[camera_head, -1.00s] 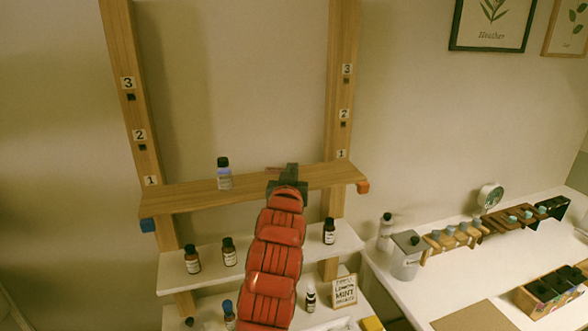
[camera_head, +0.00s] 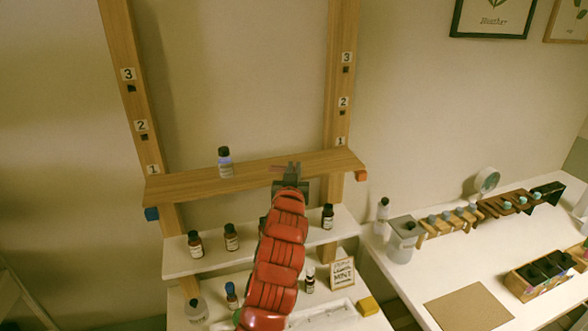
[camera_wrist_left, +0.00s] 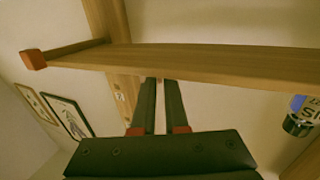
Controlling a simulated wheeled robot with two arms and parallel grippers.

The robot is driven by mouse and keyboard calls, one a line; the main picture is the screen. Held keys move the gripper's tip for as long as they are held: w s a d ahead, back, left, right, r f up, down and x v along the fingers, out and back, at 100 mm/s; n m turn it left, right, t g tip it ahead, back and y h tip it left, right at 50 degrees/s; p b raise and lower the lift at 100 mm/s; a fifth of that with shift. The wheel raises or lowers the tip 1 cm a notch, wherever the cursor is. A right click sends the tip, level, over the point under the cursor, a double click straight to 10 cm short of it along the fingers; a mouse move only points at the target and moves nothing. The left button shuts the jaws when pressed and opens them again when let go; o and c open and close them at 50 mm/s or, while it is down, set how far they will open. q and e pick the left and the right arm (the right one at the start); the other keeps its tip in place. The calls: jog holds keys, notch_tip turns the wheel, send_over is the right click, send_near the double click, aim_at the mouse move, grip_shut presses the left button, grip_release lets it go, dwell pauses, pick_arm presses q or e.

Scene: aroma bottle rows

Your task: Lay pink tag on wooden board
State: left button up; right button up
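The wooden board (camera_head: 240,180) spans two upright posts; in the left wrist view it crosses the upper picture (camera_wrist_left: 200,62). My left gripper (camera_head: 285,168) is at the board's right half, its fingertips overlapping the board in the head view. In the left wrist view its two dark fingers (camera_wrist_left: 160,85) are close together with a narrow gap, tips near the board's edge. A faint pinkish trace shows at the fingertips in the head view; I cannot tell whether it is the pink tag. No pink tag shows clearly elsewhere. My right gripper is not in view.
A blue-labelled bottle (camera_head: 225,163) stands on the board left of my gripper. White shelves below (camera_head: 270,250) hold several dark bottles, a small sign (camera_head: 342,273) and a yellow block (camera_head: 368,306). A side table (camera_head: 430,265) at right holds racks and a flat brown sheet (camera_head: 468,308).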

pick_arm(q)
jog(key=shift+o, duration=1.3)
jog(key=shift+r, duration=0.1)
